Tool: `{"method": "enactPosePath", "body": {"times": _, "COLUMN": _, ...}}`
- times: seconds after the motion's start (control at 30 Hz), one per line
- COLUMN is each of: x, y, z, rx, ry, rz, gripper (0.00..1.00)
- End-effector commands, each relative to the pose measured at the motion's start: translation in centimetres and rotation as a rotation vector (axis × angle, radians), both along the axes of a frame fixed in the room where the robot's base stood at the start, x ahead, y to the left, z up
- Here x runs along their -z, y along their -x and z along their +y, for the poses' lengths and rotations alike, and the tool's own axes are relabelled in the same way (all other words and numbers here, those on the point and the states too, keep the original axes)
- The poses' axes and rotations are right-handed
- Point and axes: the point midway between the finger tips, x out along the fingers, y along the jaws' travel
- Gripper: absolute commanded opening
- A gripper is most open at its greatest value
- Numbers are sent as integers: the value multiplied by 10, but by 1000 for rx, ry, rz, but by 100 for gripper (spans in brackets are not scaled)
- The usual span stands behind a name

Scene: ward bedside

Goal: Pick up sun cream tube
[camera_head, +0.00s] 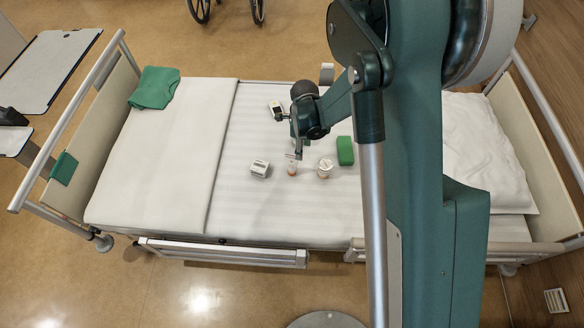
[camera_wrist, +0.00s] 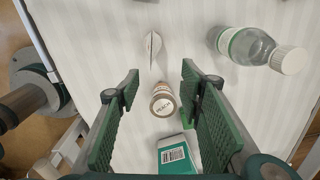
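No label naming sun cream can be read, so I cannot tell for certain which item is the tube. A small rounded brown-orange item with a pale, lettered face (camera_wrist: 163,100) is between and beyond my open fingers in the wrist view. A thin white upright item (camera_wrist: 152,46) is farther ahead of it. My gripper (camera_wrist: 160,85) is open, with a green ribbed pad on each side and nothing held. In the head view, my gripper (camera_head: 297,153) is over the bed, just above a small white-and-orange item (camera_head: 292,169).
A clear bottle with a white cap (camera_wrist: 250,46) lies to the right; a teal box with a barcode (camera_wrist: 176,158) is close below. The head view shows a white box (camera_head: 259,169), a white-topped tub (camera_head: 325,168) and a green block (camera_head: 345,151) nearby on the bed.

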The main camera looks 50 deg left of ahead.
Motion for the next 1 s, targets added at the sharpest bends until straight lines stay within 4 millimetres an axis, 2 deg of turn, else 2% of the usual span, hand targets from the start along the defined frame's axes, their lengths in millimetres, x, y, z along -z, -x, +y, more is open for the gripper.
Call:
{"method": "enactPosePath", "body": {"times": 0.1, "x": 20, "y": 16, "z": 12, "rx": 19, "ry": 11, "rz": 7, "gripper": 38}}
{"method": "enactPosePath", "body": {"times": 0.3, "x": 36, "y": 30, "z": 21, "rx": 40, "ry": 21, "rz": 13, "gripper": 38}}
{"method": "enactPosePath", "body": {"times": 0.73, "x": 39, "y": 31, "z": 21, "rx": 42, "ry": 22, "rz": 14, "gripper": 38}}
{"method": "enactPosePath", "body": {"times": 1.0, "x": 58, "y": 31, "z": 21, "rx": 42, "ry": 22, "rz": 14, "gripper": 38}}
